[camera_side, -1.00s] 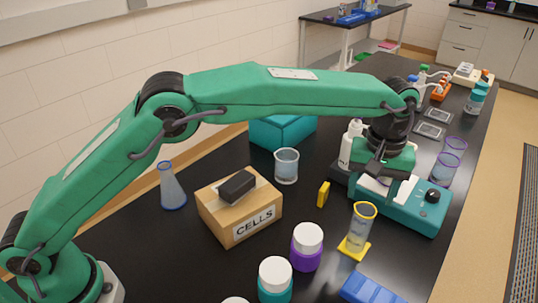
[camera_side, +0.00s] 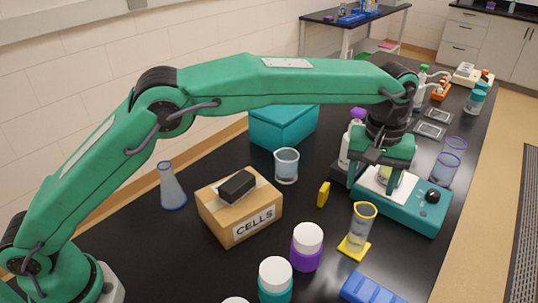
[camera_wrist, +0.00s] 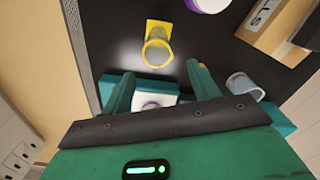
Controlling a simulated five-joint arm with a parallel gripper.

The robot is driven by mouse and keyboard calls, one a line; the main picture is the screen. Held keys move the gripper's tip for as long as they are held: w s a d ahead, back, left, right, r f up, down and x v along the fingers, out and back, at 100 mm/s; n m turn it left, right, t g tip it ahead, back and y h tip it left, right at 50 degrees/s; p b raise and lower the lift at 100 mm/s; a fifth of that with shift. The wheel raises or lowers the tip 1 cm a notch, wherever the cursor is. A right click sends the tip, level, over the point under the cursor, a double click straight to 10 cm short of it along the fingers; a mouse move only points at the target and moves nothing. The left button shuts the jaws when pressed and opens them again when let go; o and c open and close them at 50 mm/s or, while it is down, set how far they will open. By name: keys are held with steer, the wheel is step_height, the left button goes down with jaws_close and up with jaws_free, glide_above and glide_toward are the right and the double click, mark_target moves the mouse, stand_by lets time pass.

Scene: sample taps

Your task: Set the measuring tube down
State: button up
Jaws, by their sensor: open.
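The measuring tube (camera_side: 361,225) is clear with a yellow rim and a yellow foot, and stands upright on the black bench in front of the teal device. It also shows in the wrist view (camera_wrist: 157,47), beyond my fingertips and apart from them. My gripper (camera_side: 380,187) points down over the teal device (camera_side: 425,208) with its fingers spread.
A yellow block (camera_side: 323,194), a beaker (camera_side: 286,166) and a cardboard box marked CELLS (camera_side: 238,212) lie left of the device. A purple jar with a white lid (camera_side: 306,247) and a blue rack (camera_side: 371,290) flank the tube. Purple-rimmed beakers (camera_side: 446,168) stand right.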

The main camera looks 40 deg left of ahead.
steer(key=s+a+r+m+t, duration=0.1)
steer(key=s+a+r, duration=0.25)
steer(key=a, duration=0.35)
steer(key=s+a+r+t, duration=0.1)
steer(key=s+a+r, duration=0.1)
steer(key=a+r, duration=0.45)
steer(key=s+a+r+m+t, duration=0.1)
steer(key=s+a+r, duration=0.15)
steer(key=a, duration=0.55)
steer(key=s+a+f+m+t, duration=0.1)
steer(key=s+a+f, duration=0.2)
steer(key=s+a, duration=0.3)
steer(key=s+a+f+m+t, duration=0.1)
steer(key=s+a+f, duration=0.2)
steer(key=s+a, duration=0.4)
steer(key=s, duration=0.6)
steer(key=shift+s+a+f+t, duration=0.25)
steer(key=shift+f+t, duration=0.05)
